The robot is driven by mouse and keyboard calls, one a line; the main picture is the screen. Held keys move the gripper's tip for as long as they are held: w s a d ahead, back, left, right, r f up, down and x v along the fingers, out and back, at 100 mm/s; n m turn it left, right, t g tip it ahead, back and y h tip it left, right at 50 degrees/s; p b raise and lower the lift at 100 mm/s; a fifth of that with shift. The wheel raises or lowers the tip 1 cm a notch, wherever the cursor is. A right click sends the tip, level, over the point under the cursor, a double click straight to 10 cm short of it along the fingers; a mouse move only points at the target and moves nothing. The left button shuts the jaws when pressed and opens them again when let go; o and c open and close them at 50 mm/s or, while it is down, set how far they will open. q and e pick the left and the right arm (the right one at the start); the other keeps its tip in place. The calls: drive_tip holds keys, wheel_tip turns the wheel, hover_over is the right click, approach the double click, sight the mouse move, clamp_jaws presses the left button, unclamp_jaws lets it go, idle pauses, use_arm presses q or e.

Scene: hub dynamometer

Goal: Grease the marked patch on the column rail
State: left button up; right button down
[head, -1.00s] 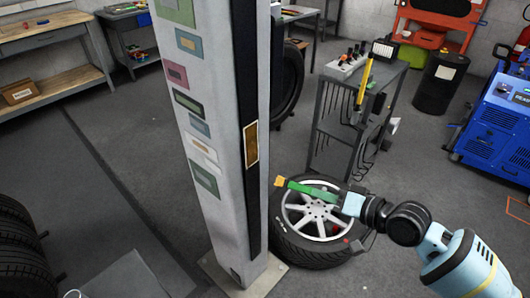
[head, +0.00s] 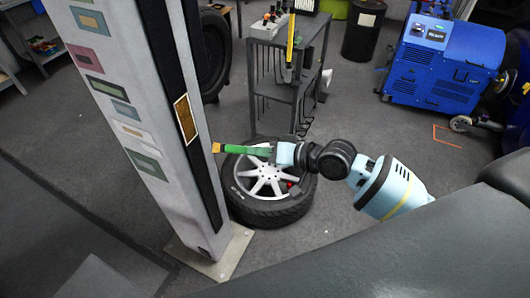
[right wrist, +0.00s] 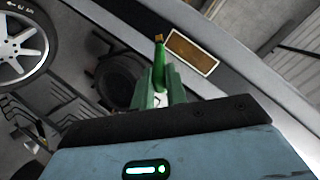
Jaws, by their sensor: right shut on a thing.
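The column (head: 135,110) stands upright at the left in the head view, with a dark rail (head: 178,75) along its side. The marked patch (head: 185,119) is a brown rectangle with a pale border on that rail; it also shows in the right wrist view (right wrist: 192,51). My right gripper (head: 271,151) is shut on a green brush (head: 240,149) with a yellowish tip (head: 216,147). The tip points toward the rail, a little below the patch in the head view; contact cannot be seen. In the wrist view the brush (right wrist: 159,60) extends beyond the fingers, its tip left of the patch. My left gripper is not in view.
A wheel with tyre (head: 265,207) lies on the floor beside the column base plate (head: 232,252). A grey tool cart (head: 283,75) stands behind it. A blue machine (head: 440,65) is at the back right. Open floor lies between.

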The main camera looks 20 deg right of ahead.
sight(242, 148)
drive_tip(key=w+a, duration=0.2)
drive_tip(key=shift+w+a, duration=0.25)
drive_tip(key=shift+a, duration=0.05)
drive_tip(key=shift+w+a, duration=0.5)
drive_tip(key=shift+w, duration=0.05)
drive_tip(key=shift+w+a, duration=0.1)
drive_tip(key=shift+w+a, duration=0.2)
drive_tip(key=shift+a, duration=0.05)
drive_tip(key=shift+w+a, duration=0.35)
idle(0.5)
drive_tip(key=shift+r, duration=0.1)
